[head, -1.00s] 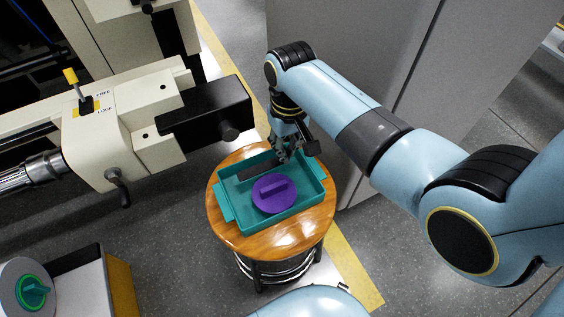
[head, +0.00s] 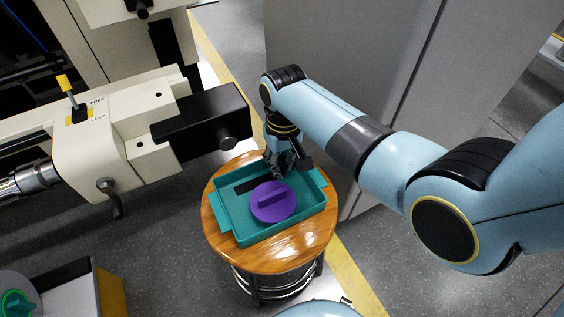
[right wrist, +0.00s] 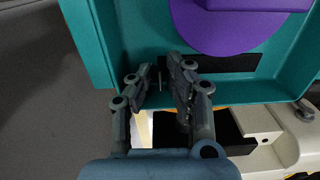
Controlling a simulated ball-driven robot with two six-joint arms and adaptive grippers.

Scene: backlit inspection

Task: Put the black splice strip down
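The black splice strip (head: 246,186) lies low inside the teal tray (head: 226,221), along its back left side beside the purple disc (head: 273,202). In the right wrist view the strip (right wrist: 226,66) runs out from behind one finger, beside the disc (right wrist: 228,28). My right gripper (head: 279,168) points down at the tray's back side. Contact with the tray floor is hard to judge. My left gripper is not in view.
The tray sits on a round wooden stool (head: 265,262). A cream machine with a black block (head: 203,128) stands close to the left of it. A grey cabinet (head: 335,60) is behind my right arm.

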